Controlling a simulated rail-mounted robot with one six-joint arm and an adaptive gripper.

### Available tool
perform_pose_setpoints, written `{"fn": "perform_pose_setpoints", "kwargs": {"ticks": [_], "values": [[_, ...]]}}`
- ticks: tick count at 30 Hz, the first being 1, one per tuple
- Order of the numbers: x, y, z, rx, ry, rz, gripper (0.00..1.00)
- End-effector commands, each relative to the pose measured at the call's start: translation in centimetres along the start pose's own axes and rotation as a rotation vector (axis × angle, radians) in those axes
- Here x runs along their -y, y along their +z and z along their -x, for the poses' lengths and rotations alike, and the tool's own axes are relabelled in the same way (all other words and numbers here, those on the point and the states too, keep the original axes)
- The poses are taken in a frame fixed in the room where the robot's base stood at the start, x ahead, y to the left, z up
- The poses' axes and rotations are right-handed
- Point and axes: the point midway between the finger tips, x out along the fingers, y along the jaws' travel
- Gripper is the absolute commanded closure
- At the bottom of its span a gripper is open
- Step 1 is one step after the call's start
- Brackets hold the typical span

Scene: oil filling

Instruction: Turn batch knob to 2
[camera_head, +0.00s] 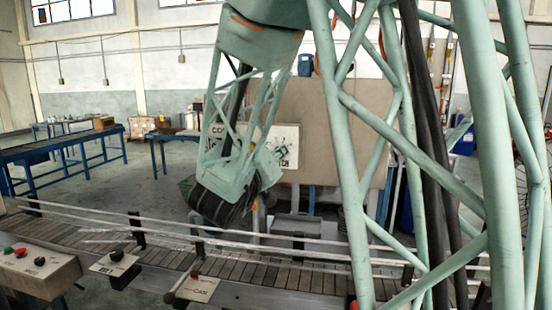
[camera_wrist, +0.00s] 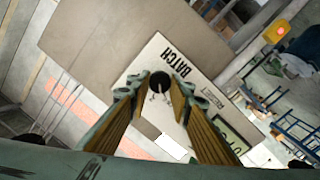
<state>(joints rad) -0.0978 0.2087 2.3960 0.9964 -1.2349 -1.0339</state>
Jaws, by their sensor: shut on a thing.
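The batch knob (camera_wrist: 159,82) is a round black knob on a white panel (camera_wrist: 150,58) marked BATCH in the wrist view. A black pointer and small marks show beside it, but I cannot read which number it points at. My gripper (camera_wrist: 157,92) has its two fingers on either side of the knob, shut on it. In the head view the white panel (camera_head: 287,141) shows on a beige cabinet, partly covered by my arm.
A slatted conveyor (camera_head: 240,262) with rails runs across the front. A control box (camera_head: 38,268) and a small red-button plate (camera_head: 196,287) stand along its near edge. Blue-framed tables (camera_head: 65,150) are at the left. The beige cabinet (camera_head: 330,115) stands behind my arm.

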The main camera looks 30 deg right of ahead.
Motion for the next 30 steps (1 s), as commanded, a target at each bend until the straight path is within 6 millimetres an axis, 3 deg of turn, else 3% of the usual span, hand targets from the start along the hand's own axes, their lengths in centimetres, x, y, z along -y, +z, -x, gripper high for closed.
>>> {"fn": "perform_pose_setpoints", "kwargs": {"ticks": [16,30], "values": [[-0.06,0.02,-0.02,0.030,-0.030,-0.404,0.91],[-0.10,-0.10,-0.01,0.038,-0.039,-0.503,0.91]]}}
